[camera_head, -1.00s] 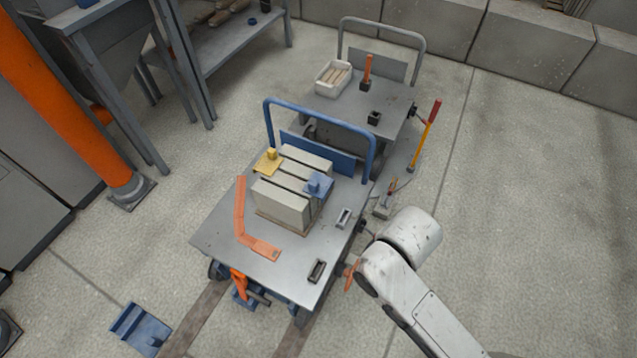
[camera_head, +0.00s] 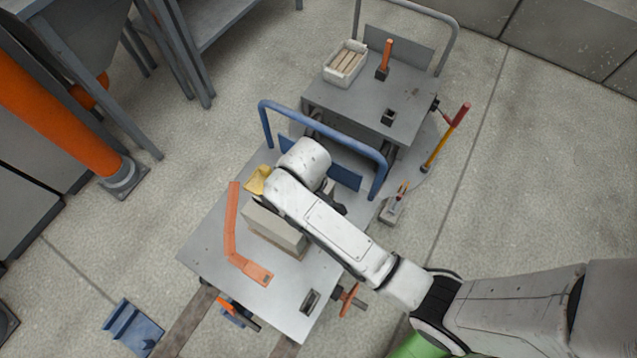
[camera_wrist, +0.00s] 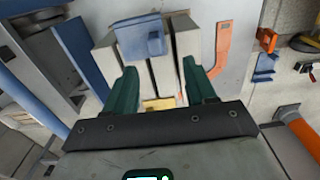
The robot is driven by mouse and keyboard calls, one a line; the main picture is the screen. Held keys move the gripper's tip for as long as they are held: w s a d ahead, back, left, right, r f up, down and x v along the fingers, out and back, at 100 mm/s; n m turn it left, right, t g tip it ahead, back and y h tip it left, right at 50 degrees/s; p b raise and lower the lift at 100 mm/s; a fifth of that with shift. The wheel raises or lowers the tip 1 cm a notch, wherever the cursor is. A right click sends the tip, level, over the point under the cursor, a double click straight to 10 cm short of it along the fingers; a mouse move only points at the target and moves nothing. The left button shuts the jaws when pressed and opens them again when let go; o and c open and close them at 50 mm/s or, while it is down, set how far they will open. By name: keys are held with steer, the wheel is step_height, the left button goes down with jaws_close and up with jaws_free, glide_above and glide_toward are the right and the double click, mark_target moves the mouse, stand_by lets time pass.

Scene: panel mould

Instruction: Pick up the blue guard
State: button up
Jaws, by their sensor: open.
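The blue guard (camera_wrist: 140,40) sits on top of the grey panels (camera_wrist: 187,45) at the top of the wrist view, beyond my fingertips. My arm hides it in the head view. My gripper (camera_wrist: 159,68) has its two green fingers spread apart over the panels, with no object held. The yellow guard (camera_wrist: 159,104) shows between the fingers, nearer the palm. It also shows in the head view (camera_head: 257,180), left of my wrist. In the head view my gripper is hidden under my arm.
The panels stand on a grey cart (camera_head: 205,250) with a blue rail (camera_head: 325,128) behind. An orange angled strip (camera_head: 232,225) lies left of the panels. A second cart (camera_head: 345,100) holds a white box (camera_head: 346,64). A blue bracket (camera_head: 133,328) lies on the floor.

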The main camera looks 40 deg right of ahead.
steer(key=shift+w+f, duration=0.25)
steer(key=shift+w, duration=0.1)
steer(key=f, duration=0.2)
steer(key=f+b, duration=0.1)
steer(key=f, duration=0.2)
steer(key=shift+w+d, duration=0.1)
steer(key=shift+d, duration=0.1)
steer(key=shift+s+d+f+b, duration=0.1)
steer(key=shift+f+b, duration=0.1)
steer(key=shift+f, duration=1.15)
steer(key=shift+s+d+f+b, duration=0.1)
steer(key=shift+f+b, duration=0.05)
steer(key=shift+f, duration=1.2)
jaws_close()
